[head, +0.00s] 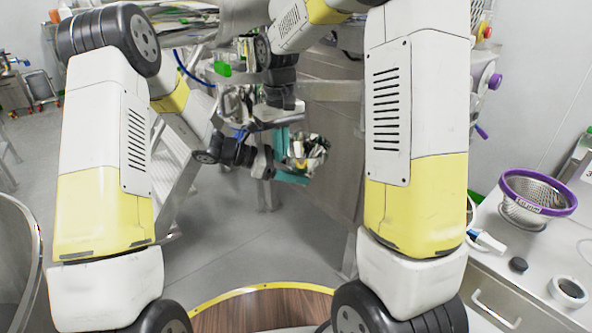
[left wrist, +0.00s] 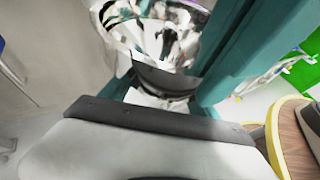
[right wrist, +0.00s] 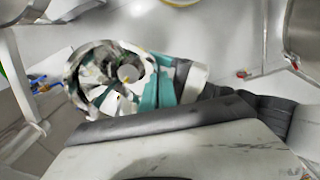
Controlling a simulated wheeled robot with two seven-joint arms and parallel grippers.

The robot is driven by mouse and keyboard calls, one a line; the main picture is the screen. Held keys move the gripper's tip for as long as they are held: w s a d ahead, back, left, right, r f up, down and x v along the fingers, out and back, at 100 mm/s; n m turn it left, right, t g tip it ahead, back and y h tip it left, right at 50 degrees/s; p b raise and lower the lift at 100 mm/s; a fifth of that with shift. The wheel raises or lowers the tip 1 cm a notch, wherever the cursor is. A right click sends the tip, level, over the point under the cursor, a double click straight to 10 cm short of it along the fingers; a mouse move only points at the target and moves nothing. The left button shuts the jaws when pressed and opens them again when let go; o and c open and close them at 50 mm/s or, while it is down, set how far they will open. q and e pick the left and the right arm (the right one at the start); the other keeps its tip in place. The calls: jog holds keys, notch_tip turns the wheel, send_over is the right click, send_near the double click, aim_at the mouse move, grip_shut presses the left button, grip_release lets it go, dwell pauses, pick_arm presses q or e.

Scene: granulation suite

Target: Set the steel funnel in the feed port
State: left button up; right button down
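The shiny steel funnel (head: 308,152) is in the air near the centre of the head view, its surface full of reflections. My left gripper (head: 284,165) holds it between teal fingers. In the left wrist view the funnel (left wrist: 165,40) lies between those fingers, with its wide mouth away from the palm. The right wrist view looks at the funnel's mouth (right wrist: 112,82), with the left gripper's teal fingers beside it. My right gripper (head: 277,113) is just above the funnel in the head view; its fingers are not clearly visible. I cannot pick out the feed port.
A bench (head: 505,243) on the right carries a purple-rimmed strainer (head: 538,205), a dark cap (head: 518,264) and a dark-and-white ring (head: 571,290). Steel steps (head: 192,180) stand behind my left arm. A steel panel (head: 335,125) is right of the funnel.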

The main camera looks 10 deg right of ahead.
pick_arm(q)
jog(key=c, duration=0.3)
jog(key=shift+c, duration=1.1)
pick_arm(e)
jog(key=c, duration=2)
grip_release()
jog(key=shift+w, duration=0.1)
jog(key=o, duration=0.4)
jog(key=shift+a, duration=0.1)
